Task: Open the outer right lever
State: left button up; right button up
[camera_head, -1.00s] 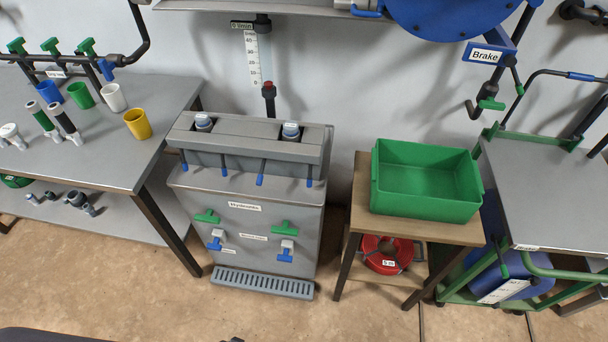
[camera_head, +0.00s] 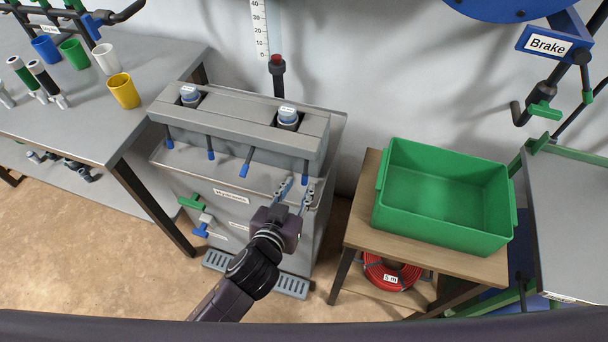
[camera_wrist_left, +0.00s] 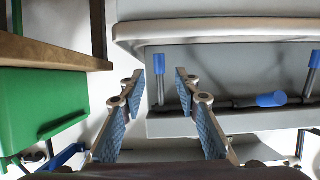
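The grey dispenser cabinet (camera_head: 238,125) has a row of levers with blue tips along its front. The outer right lever (camera_head: 305,170) hangs down at the row's right end. My left gripper (camera_head: 297,188) is open and empty in front of the cabinet, close to this lever. In the left wrist view the outer right lever (camera_wrist_left: 159,78) shows in the gap between the open fingertips of the left gripper (camera_wrist_left: 159,78); I cannot tell whether they touch it. The neighbouring lever (camera_head: 247,160) stands at a different slant from the others. My right gripper is not in view.
A green bin (camera_head: 445,235) stands on a wooden stand right of the cabinet, with a red hose coil (camera_head: 390,275) below. A grey table (camera_head: 100,130) with cups is at the left. The left arm hides the cabinet's lower right front.

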aim_at(304, 179)
pick_arm(q)
jog(key=x, duration=0.5)
jog(key=shift+w+d+f, duration=0.15)
jog(key=shift+w+f, duration=0.1)
jog(key=shift+w, duration=0.1)
jog(key=shift+c, duration=0.5)
grip_shut()
